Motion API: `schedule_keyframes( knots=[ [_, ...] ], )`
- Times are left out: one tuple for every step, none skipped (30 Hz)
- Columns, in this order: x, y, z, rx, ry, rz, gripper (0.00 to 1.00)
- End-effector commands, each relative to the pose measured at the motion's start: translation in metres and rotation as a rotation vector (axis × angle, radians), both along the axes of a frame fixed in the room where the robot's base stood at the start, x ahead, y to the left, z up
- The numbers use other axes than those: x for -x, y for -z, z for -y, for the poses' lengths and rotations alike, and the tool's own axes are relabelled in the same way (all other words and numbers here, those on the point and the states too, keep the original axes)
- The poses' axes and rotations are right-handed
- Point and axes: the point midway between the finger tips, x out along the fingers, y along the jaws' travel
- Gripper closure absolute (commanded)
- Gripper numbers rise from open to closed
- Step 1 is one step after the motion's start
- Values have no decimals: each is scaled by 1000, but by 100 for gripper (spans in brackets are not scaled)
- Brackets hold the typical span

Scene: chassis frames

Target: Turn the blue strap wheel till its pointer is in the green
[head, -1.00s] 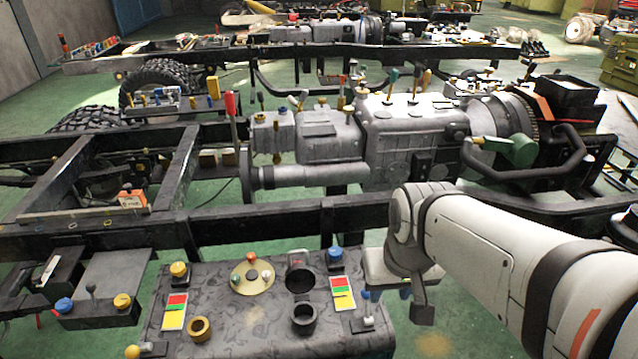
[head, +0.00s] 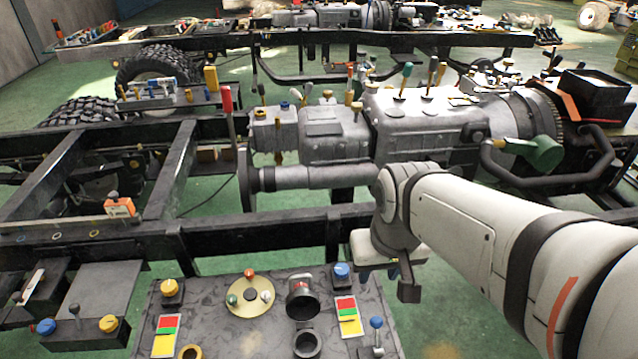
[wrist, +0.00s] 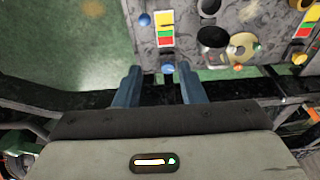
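The blue wheel (head: 341,272) sits on a dark block at the back right edge of the mottled grey panel (head: 222,330). Beside it is a card (head: 348,316) with red, green and yellow bands. I cannot make out a pointer on it. In the wrist view the blue wheel (wrist: 167,69) shows between the tips of my gripper (wrist: 160,74), whose two blue fingers are apart and hold nothing. Whether they are level with the wheel is unclear. In the head view my gripper (head: 378,273) hangs just right of the wheel, its fingers partly hidden.
The panel also carries a yellow wheel (head: 171,289), a second banded card (head: 166,336), a gold disc (head: 249,297), dark cups (head: 307,344) and a blue-tipped lever (head: 376,323). A black frame rail (head: 270,228) runs close behind the panel.

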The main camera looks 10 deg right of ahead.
Motion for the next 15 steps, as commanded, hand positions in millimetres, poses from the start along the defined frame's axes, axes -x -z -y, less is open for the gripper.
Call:
schedule_keyframes(
  knots=[
    [0,0,0,0,0,0,60],
    [-1,1,0,0,1,-1,58],
    [-3,2,0,-1,3,-3,55],
    [-5,4,0,-1,6,-6,52],
    [-8,6,0,-2,10,-9,50],
    [-15,11,0,-3,18,-17,46],
    [-21,14,-4,-5,19,-22,44],
    [-28,19,-6,-6,26,-30,42],
    [-40,27,-7,-8,39,-41,41],
    [-50,33,-7,-10,52,-51,41],
    [-60,41,-7,-12,65,-61,41],
    [-75,51,-7,-14,85,-75,41],
    [-86,60,-7,-15,99,-85,41],
    [-97,69,-8,-17,115,-95,41],
    [-112,81,-8,-19,133,-108,41]
  ],
)
